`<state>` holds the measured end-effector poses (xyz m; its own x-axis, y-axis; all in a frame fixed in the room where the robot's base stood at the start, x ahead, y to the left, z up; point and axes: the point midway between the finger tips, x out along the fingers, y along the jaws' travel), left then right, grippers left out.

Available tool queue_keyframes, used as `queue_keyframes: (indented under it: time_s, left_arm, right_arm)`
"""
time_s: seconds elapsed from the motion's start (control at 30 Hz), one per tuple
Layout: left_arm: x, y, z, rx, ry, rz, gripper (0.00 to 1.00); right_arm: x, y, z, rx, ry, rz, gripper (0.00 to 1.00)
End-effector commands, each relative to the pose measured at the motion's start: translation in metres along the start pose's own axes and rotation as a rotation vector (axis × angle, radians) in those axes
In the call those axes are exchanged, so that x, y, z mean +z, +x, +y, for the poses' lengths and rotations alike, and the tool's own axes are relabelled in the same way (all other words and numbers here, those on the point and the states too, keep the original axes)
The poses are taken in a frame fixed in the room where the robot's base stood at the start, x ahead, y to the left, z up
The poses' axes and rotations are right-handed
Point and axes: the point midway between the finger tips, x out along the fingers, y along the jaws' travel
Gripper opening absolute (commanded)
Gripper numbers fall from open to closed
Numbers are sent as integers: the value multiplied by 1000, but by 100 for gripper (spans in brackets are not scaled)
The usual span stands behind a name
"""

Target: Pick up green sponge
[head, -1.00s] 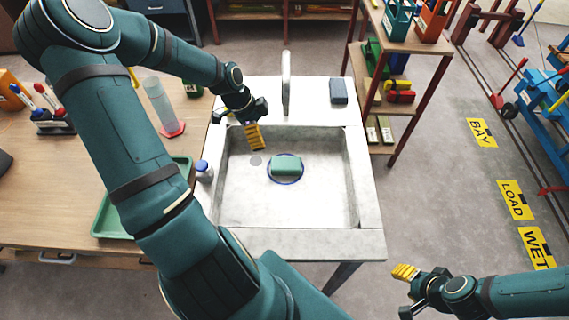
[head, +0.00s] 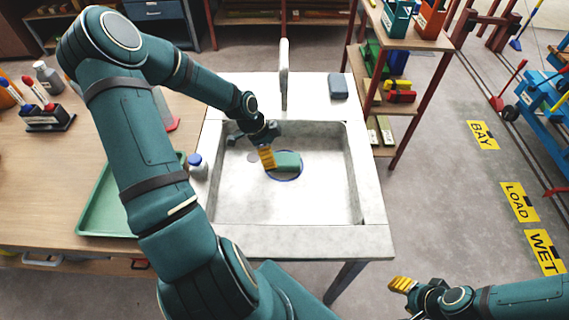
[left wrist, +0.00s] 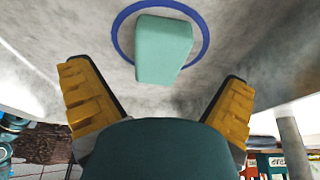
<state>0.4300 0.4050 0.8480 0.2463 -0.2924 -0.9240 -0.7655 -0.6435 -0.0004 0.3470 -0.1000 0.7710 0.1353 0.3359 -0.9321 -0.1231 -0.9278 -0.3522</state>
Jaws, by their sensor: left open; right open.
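The green sponge (head: 288,161) lies in the sink basin inside a blue ring (head: 291,179). In the left wrist view the sponge (left wrist: 163,48) is ahead of my fingers, with clear space between them. My left gripper (head: 267,157) is over the basin just left of the sponge, and in the head view its yellow finger overlaps the sponge's left end. In the left wrist view my left gripper (left wrist: 158,95) is open and empty. My right gripper (head: 403,286) is at the lower right, away from the sink, with nothing seen in it.
The sink (head: 237,207) has raised walls and a tall faucet (head: 284,75) at the back. A grey-blue block (head: 338,86) lies on its back right ledge. A white bottle with a blue cap (head: 196,166) stands at the left rim, near a green tray (head: 98,200). A shelf (head: 352,62) stands right.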

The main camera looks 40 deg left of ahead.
Motion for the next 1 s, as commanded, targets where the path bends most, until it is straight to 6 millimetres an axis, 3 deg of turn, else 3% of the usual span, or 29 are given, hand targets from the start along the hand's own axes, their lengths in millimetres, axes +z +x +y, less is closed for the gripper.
queue_keyframes:
  time_s: [0.4, 0.7, 0.83, 0.87, 1.0]
  left_arm:
    - [-9, 49, 0, 0, -1, 1, 100]
    - [-9, 52, 0, -2, -1, 1, 100]
    - [-9, 51, 0, -1, -1, 1, 54]
    - [-9, 51, 0, -1, -1, 1, 48]
    - [-9, 51, 0, -1, -1, 1, 46]
  right_arm:
    - [4, 18, 7, -1, -4, -8, 47]
    - [4, 18, 7, -1, -4, -6, 47]
    - [4, 18, 7, -1, -4, -6, 47]
    - [4, 18, 7, -1, -4, -6, 47]
    - [4, 18, 7, -1, -4, -6, 47]
